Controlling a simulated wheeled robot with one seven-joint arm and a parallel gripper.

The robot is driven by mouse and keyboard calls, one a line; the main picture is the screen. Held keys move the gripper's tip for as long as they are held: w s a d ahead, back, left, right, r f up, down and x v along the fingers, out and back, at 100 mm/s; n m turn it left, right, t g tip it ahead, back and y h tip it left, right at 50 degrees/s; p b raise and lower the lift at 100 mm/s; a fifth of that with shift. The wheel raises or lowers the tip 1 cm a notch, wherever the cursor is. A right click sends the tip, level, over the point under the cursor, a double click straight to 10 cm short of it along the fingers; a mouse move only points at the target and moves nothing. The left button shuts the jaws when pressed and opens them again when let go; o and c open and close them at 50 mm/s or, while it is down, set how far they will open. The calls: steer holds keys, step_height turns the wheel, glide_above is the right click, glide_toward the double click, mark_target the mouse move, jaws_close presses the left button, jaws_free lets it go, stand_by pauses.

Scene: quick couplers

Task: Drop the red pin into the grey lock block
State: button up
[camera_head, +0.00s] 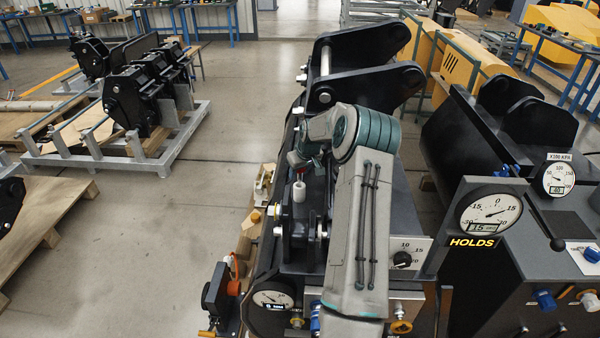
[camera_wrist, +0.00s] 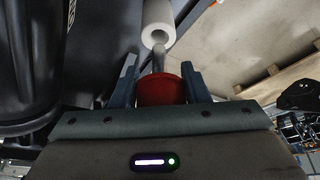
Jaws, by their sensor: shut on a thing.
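In the wrist view my gripper (camera_wrist: 158,83) is shut on the red pin (camera_wrist: 160,91), with a finger on each side of its red head. The pin's bare metal shaft (camera_wrist: 159,60) points away from the gripper, toward a pale hollow cylinder (camera_wrist: 158,14) with a round hole. The shaft tip shows at the near edge of that hole; I cannot tell whether it is inside. In the head view the pale cylinder (camera_head: 299,191) stands upright on a dark part, below and near my gripper. A bit of red (camera_head: 294,158) shows there. I cannot tell for sure whether this cylinder is the grey lock block.
Large black coupler plates (camera_head: 365,85) stand behind my arm. A gauge with a "HOLDS" sign (camera_head: 490,213) and a grey control box (camera_head: 405,243) are at right. Dark machine parts on a grey frame (camera_head: 130,155) stand at left. The floor between is clear.

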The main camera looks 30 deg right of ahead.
steer(key=shift+r, duration=0.4)
steer(key=shift+r+p, duration=0.8)
steer(key=shift+r, duration=1.1)
steer(key=shift+r, duration=0.4)
step_height(320, 180, up, 7)
steer(key=shift+f+p, duration=0.2)
steer(key=shift+p, duration=0.4)
steer(key=s+a+f+b, duration=0.1)
steer(key=a+f, duration=0.2)
steer(key=a, duration=0.7)
steer(key=s+a+f+b, duration=0.1)
steer(key=a+f, duration=0.3)
steer(key=a, duration=0.5)
steer(key=s+a+f, duration=0.4)
steer(key=s+a, duration=0.6)
steer(key=a, duration=0.3)
steer(key=shift+s+b, duration=0.3)
steer(key=shift+b, duration=0.05)
